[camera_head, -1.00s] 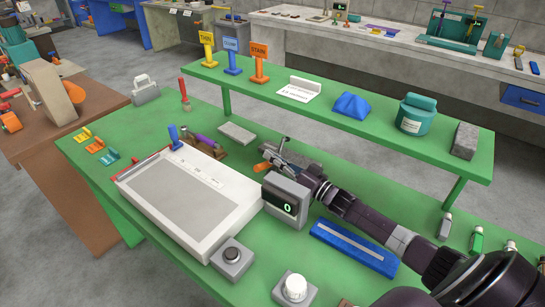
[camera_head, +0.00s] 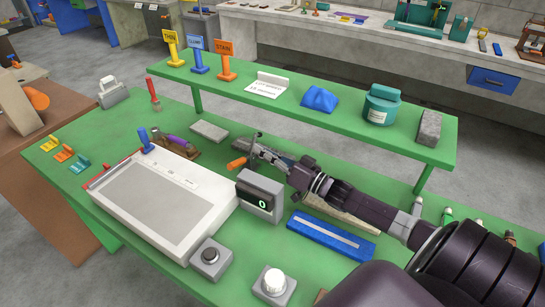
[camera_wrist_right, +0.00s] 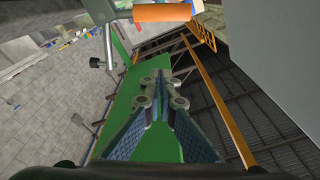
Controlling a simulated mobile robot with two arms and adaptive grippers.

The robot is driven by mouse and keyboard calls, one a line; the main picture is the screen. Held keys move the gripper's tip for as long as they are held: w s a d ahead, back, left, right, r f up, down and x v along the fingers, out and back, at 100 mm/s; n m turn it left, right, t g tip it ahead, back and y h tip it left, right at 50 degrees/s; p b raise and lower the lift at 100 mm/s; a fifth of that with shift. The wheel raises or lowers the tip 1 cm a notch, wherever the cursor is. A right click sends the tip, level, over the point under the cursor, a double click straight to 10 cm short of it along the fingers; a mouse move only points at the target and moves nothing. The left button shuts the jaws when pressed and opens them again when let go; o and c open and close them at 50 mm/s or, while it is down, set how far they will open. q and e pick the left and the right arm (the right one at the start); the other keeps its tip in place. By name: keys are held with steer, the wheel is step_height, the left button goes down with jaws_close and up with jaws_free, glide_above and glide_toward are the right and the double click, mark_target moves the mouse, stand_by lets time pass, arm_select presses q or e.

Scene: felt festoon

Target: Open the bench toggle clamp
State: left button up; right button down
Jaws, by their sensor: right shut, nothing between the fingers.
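The toggle clamp shows as an orange handle (camera_head: 237,163) with grey metal parts, on the green bench behind the small display box. My right gripper (camera_head: 266,153) is beside it, reaching in from the right and covering part of the clamp. In the right wrist view the orange handle (camera_wrist_right: 162,13) lies across the top, beyond and apart from the fingertips. My right gripper's fingers (camera_wrist_right: 160,82) are together and hold nothing. The handle lies low, roughly level. Whether the clamp's arm presses on anything is hidden. My left gripper is not in view.
The display box (camera_head: 260,196) reading 0 stands just in front of the clamp. A white flat device (camera_head: 165,200) lies to its left, a blue bar (camera_head: 330,236) to its right. A raised green shelf (camera_head: 240,80) runs behind. A grey block (camera_head: 209,131) lies left of the clamp.

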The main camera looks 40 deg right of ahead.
steer(key=v, duration=0.3)
steer(key=shift+s+d, duration=0.15)
steer(key=shift+s, duration=0.2)
steer(key=shift+f, duration=0.15)
